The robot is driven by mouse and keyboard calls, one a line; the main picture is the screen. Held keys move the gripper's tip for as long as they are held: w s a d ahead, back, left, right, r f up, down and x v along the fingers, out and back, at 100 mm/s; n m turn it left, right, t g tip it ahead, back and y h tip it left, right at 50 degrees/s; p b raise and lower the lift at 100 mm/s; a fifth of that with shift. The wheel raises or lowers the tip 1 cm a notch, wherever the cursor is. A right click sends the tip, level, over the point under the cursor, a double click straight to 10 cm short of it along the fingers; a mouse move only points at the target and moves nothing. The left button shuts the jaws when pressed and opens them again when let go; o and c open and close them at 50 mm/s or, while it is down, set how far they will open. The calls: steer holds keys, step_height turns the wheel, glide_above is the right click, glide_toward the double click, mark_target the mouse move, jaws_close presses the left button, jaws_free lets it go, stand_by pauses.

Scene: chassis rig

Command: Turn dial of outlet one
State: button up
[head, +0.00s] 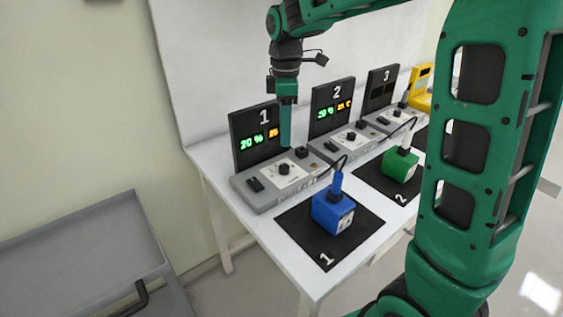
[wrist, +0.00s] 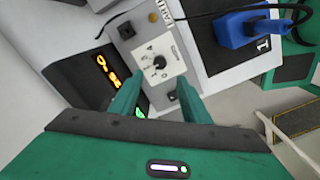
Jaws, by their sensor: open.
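Outlet one (head: 262,185) is a grey box with a black upright panel marked 1, at the near left of the white table. Its display (head: 259,138) glows with a green "20 %" and orange characters. Its black dial (head: 284,168) sits on a white plate; in the wrist view the dial (wrist: 159,63) shows just beyond my fingertips. My gripper (head: 286,143) points down above the outlet, apart from the dial as far as I can tell. In the wrist view its two green fingers (wrist: 156,88) are spread with nothing between them.
A blue plug block (head: 333,212) stands on the black mat marked 1, with a cable to the outlet. Outlet two (head: 345,138), outlet three (head: 385,118) and a green block (head: 399,165) stand further right. A grey cart (head: 80,240) is at the left.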

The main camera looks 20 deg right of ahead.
mark_target(284, 166)
step_height(284, 166, down, 11)
steer(key=shift+r, duration=0.15)
stand_by(0.4)
steer(key=shift+a, duration=0.1)
steer(key=c, duration=1)
